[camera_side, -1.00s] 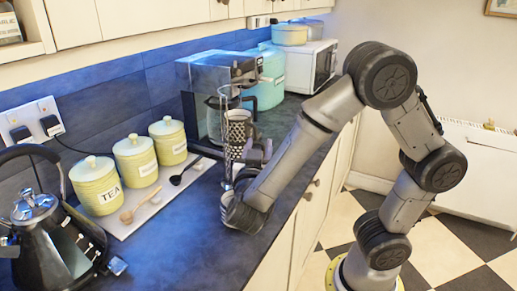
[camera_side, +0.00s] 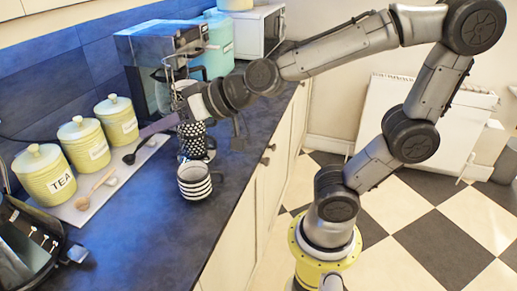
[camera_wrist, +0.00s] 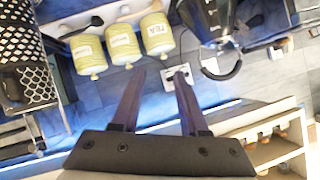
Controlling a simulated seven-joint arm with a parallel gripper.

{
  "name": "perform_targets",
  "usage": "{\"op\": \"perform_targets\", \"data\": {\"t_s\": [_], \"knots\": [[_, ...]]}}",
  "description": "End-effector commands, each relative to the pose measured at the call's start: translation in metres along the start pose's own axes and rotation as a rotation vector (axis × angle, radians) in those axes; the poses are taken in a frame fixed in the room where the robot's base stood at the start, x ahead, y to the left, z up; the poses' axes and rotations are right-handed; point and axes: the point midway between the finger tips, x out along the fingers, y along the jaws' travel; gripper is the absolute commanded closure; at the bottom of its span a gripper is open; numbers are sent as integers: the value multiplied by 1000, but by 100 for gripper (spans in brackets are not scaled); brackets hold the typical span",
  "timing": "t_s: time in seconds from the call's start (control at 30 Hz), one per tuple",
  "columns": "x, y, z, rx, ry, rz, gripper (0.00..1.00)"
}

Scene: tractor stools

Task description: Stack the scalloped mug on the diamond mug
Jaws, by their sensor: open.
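The black-and-white diamond mug (camera_side: 192,140) stands upright on the dark worktop in the side view, partly behind my gripper and wrist. A diamond-patterned surface (camera_wrist: 17,45) shows at the left edge there. I cannot make out the banded mug in that view.
Several yellow canisters (camera_side: 46,172) stand on a pale board with a dark spoon (camera_side: 130,157) and a wooden spoon (camera_side: 98,186). A coffee machine (camera_side: 145,60) stands behind the mugs, a black kettle (camera_side: 28,250) at lower left. The front worktop (camera_side: 150,230) is clear.

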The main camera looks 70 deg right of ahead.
Motion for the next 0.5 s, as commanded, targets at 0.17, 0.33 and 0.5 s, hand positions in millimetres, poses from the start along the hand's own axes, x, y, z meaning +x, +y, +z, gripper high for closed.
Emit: {"op": "perform_targets", "data": {"t_s": [0.17,0.33,0.5], "knots": [[-52,21,50,-140,-240,34,56],[-99,58,91,-223,-435,160,56],[-127,82,110,-250,-536,255,56]]}}
